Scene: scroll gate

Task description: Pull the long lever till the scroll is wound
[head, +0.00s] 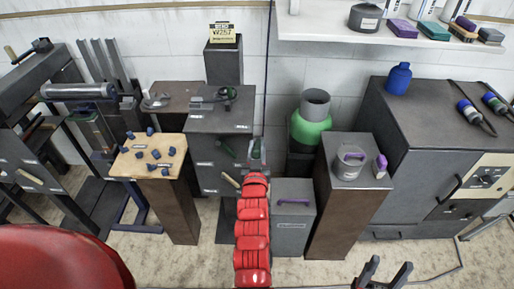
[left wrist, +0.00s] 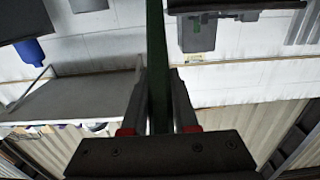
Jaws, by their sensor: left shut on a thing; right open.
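My left gripper (head: 257,148) is at the right front edge of a grey cabinet (head: 217,122). In the left wrist view (left wrist: 158,100) its fingers are shut on a long dark green lever bar (left wrist: 157,50), which runs straight up between them. In the head view my red arm hides much of this spot, and only a little dark green shows at the fingertips. A shorter green handle (head: 227,148) and a pale handle (head: 230,180) are on the cabinet front. I cannot make out the scroll. My right gripper (head: 384,275) is open and empty at the bottom right.
A wooden-topped stand (head: 175,163) with several blue pieces is left of the cabinet. A grey box (head: 293,222) and a pedestal (head: 347,200) with a grey pot (head: 350,160) stand on the right. A green vessel (head: 308,128) is behind. Open floor shows at the lower right.

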